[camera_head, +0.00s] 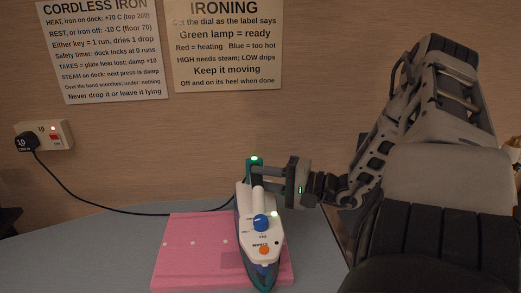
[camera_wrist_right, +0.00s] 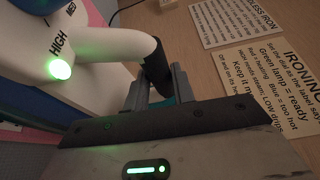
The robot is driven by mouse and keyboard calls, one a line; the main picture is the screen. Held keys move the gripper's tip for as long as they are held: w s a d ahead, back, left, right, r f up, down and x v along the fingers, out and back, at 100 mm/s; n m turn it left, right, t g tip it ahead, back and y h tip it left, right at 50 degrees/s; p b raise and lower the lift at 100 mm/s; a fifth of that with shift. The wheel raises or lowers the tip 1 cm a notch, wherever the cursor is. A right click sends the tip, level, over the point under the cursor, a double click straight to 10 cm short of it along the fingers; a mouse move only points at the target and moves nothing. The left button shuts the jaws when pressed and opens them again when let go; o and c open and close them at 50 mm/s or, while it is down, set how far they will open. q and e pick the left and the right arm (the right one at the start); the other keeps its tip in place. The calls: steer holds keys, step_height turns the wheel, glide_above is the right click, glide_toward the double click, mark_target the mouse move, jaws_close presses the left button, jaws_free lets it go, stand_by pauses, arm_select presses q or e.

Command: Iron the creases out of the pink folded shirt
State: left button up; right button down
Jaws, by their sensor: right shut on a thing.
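The pink folded shirt (camera_head: 185,265) lies flat on the grey surface, with a few small pale dots on it. The white and teal iron (camera_head: 246,215) is over its right part, tip toward me, and hides some of it. I cannot tell whether its plate touches the cloth. A blue dial (camera_head: 261,222) and an orange button (camera_head: 264,250) show on its top. A green lamp glows beside the word HIGH (camera_wrist_right: 60,69) in the right wrist view. My right gripper (camera_head: 268,178) is shut on the iron's handle at its rear end. My left gripper is not in view.
A black cord runs along the wall from a plug (camera_head: 26,142) in a wall socket (camera_head: 57,133) toward the iron's rear. Two instruction signs (camera_head: 103,50) (camera_head: 227,45) hang on the wooden wall. The grey surface (camera_head: 90,250) left of the shirt is clear.

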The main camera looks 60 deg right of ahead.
step_height(320, 180, up, 10)
steer(key=shift+r, duration=0.15)
stand_by(0.9)
steer(key=shift+d, duration=0.1)
